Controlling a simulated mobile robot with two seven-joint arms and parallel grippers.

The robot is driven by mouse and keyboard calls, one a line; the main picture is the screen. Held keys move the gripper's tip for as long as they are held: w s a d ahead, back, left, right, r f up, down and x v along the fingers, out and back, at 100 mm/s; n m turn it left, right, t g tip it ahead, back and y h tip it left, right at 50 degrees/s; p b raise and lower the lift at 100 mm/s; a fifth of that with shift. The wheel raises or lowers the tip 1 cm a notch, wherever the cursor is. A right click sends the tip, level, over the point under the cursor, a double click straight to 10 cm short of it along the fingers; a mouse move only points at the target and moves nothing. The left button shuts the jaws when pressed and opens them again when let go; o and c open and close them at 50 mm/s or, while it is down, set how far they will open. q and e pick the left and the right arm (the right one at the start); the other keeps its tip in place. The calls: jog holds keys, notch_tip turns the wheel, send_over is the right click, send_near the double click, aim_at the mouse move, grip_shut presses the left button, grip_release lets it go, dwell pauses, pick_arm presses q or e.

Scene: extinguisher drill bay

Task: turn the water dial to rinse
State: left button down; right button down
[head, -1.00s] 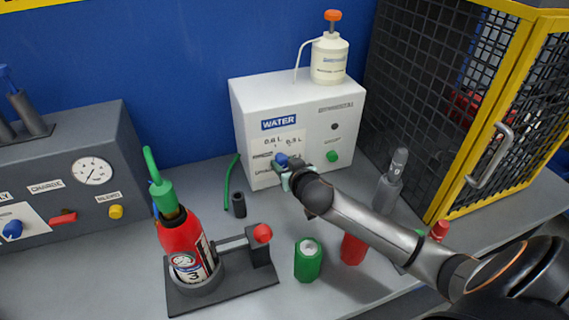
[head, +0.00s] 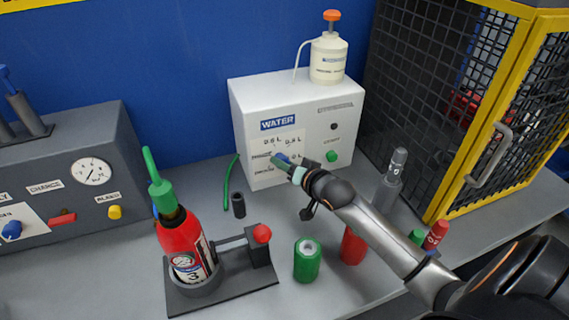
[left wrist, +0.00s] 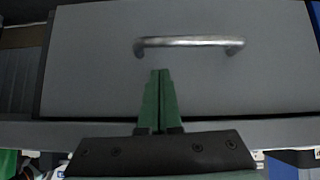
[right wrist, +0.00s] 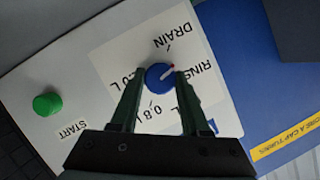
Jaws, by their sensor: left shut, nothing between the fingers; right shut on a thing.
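The blue water dial (right wrist: 158,77) sits on the white label panel of the water box (head: 245,110). Its red-and-white pointer mark (right wrist: 170,68) points between the DRAIN label (right wrist: 172,36) and the RINSE label (right wrist: 203,77) in the right wrist view. My right gripper (right wrist: 158,80) is shut on the dial, one finger on each side. In the head view the right gripper (head: 289,165) partly hides the dial and lower labels. My left gripper (left wrist: 158,76) shows only in the left wrist view, shut and empty, before a grey drawer front (left wrist: 230,80).
A green START button (right wrist: 47,103) is beside the dial panel. A red extinguisher (head: 180,238) stands in a dark holder at left. A green can (head: 307,261) and a red can (head: 353,246) stand below my right arm. A yellow-framed mesh cage (head: 440,130) is at right.

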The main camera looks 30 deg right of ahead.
jog(key=m+t+y, duration=0.1)
jog(key=m, duration=0.2)
jog(key=shift+d+f+m+y+b, duration=0.1)
jog(key=shift+f+m+y+b, duration=0.05)
jog(key=shift+m+y+b, duration=0.2)
jog(key=shift+m+t, duration=0.25)
jog(key=shift+t, duration=0.05)
jog(key=shift+c, duration=1.9)
grip_release()
jog(key=v, duration=1.2)
jog(key=shift+s, duration=0.3)
